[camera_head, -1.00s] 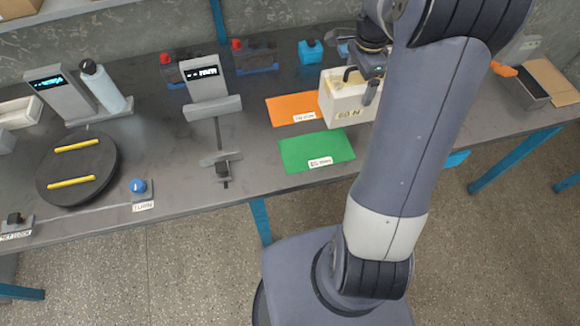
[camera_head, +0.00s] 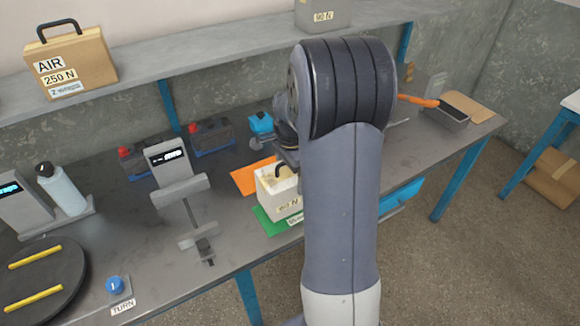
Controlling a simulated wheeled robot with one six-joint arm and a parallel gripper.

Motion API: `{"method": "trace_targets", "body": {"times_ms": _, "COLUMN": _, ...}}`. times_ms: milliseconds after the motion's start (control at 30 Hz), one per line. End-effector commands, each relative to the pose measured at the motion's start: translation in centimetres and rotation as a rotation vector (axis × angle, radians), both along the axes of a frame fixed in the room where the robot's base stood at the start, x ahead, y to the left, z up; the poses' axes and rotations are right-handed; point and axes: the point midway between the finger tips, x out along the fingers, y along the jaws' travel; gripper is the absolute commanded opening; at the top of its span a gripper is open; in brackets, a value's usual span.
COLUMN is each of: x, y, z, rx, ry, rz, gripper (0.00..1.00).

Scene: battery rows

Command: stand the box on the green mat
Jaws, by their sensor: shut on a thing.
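The cream box (camera_head: 278,203) has an open-looking top, a dark handle and a label that seems to read 60 N. It is upright over the green mat (camera_head: 263,222), covering most of it. I cannot tell whether its base touches the mat. My gripper (camera_head: 289,161) is at the top of the box, shut on its handle, partly hidden by my arm. The right side of the box and of the mat is hidden behind my arm.
An orange mat (camera_head: 252,177) lies just behind the box. A grey stand with a display (camera_head: 168,160) and a slotted rail is to the left. A round black turntable (camera_head: 40,280) is further left. A shelf with a wooden AIR 250 N case (camera_head: 72,62) runs above.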

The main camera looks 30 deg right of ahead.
Motion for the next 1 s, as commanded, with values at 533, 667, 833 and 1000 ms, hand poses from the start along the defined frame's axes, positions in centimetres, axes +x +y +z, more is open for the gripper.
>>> {"method": "trace_targets", "body": {"times_ms": 533, "x": 0.1, "y": 0.0, "z": -3.9, "rx": -0.002, "ry": -0.004, "rz": 0.0, "gripper": 0.29}}
{"method": "trace_targets", "body": {"times_ms": 667, "x": 0.1, "y": 0.0, "z": -3.9, "rx": -0.001, "ry": -0.004, "rz": 0.0, "gripper": 0.29}}
{"method": "trace_targets", "body": {"times_ms": 833, "x": 0.0, "y": 0.0, "z": -4.3, "rx": 0.0, "ry": -0.001, "rz": 0.0, "gripper": 0.92}}
{"method": "trace_targets", "body": {"times_ms": 1000, "x": 0.0, "y": 0.0, "z": -4.2, "rx": 0.0, "ry": 0.0, "rz": 0.0, "gripper": 1.0}}
